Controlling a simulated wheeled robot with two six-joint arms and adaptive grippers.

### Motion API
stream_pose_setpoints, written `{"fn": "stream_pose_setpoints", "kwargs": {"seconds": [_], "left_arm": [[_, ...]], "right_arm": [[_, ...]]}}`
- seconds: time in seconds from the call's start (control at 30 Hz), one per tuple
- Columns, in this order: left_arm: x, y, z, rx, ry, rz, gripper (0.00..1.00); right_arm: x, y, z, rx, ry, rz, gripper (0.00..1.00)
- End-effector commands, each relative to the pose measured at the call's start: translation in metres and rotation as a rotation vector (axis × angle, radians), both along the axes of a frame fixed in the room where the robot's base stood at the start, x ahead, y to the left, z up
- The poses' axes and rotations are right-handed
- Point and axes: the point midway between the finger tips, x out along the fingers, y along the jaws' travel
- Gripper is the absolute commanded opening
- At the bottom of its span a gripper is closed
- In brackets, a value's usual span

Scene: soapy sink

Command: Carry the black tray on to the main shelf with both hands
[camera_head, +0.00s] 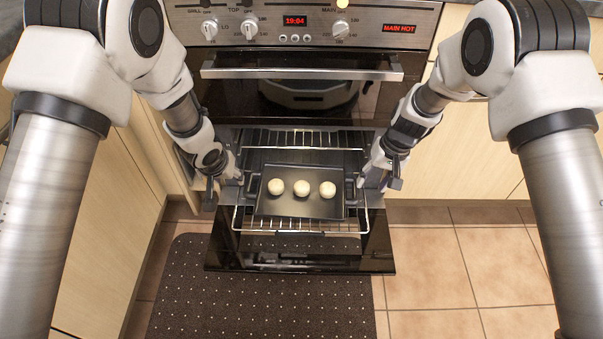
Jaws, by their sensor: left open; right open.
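The black tray (300,209) carries three pale round dough balls (302,188) in a row. It is over the front of the pulled-out wire shelf (282,232) in the lower, main oven; it seems to rest on the wires, though I cannot be sure. The tray looks level. My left gripper (235,182) is open beside the tray's left handle. My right gripper (365,183) is open beside the right handle. From this height I cannot tell whether the fingers touch the handles.
The main oven door (300,258) hangs open below the shelf. The upper oven door (300,97) is shut, with a bar handle (301,73) across it. The panel shows a lit "MAIN HOT" sign (399,29). A dark dotted mat (255,300) lies on the tiled floor in front.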

Motion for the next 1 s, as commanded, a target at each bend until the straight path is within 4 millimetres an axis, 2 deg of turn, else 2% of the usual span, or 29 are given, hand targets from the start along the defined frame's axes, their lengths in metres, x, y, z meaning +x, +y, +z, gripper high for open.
{"fn": "stream_pose_setpoints", "kwargs": {"seconds": [0.03, 0.2, 0.37, 0.43, 0.7, 0.8, 1.0], "left_arm": [[0.0, 0.0, 0.025, 0.0, 0.0, 0.0, 0.5], [0.0, 0.0, 0.048, 0.0, 0.0, 0.0, 0.5], [0.0, 0.0, 0.049, 0.0, 0.001, 0.0, 0.5], [0.0, 0.0, 0.048, 0.0, 0.0, 0.0, 0.5], [0.0, 0.0, 0.048, 0.0, 0.0, 0.0, 0.5], [0.0, 0.0, 0.048, 0.0, 0.0, 0.0, 0.5], [0.0, 0.0, 0.048, 0.0, 0.0, 0.0, 0.5]], "right_arm": [[0.0, 0.0, 0.025, 0.0, 0.0, 0.0, 0.5], [0.0, 0.0, 0.048, 0.0, 0.0, 0.0, 0.5], [0.0, -0.001, 0.056, 0.0, -0.001, 0.0, 0.5], [0.001, -0.004, 0.066, 0.0, -0.003, -0.001, 0.5], [0.0, -0.017, 0.13, 0.001, -0.005, 0.0, 0.5], [-0.001, -0.021, 0.147, 0.001, -0.004, -0.001, 0.5], [-0.002, -0.024, 0.159, 0.0, -0.001, 0.0, 0.5]]}}
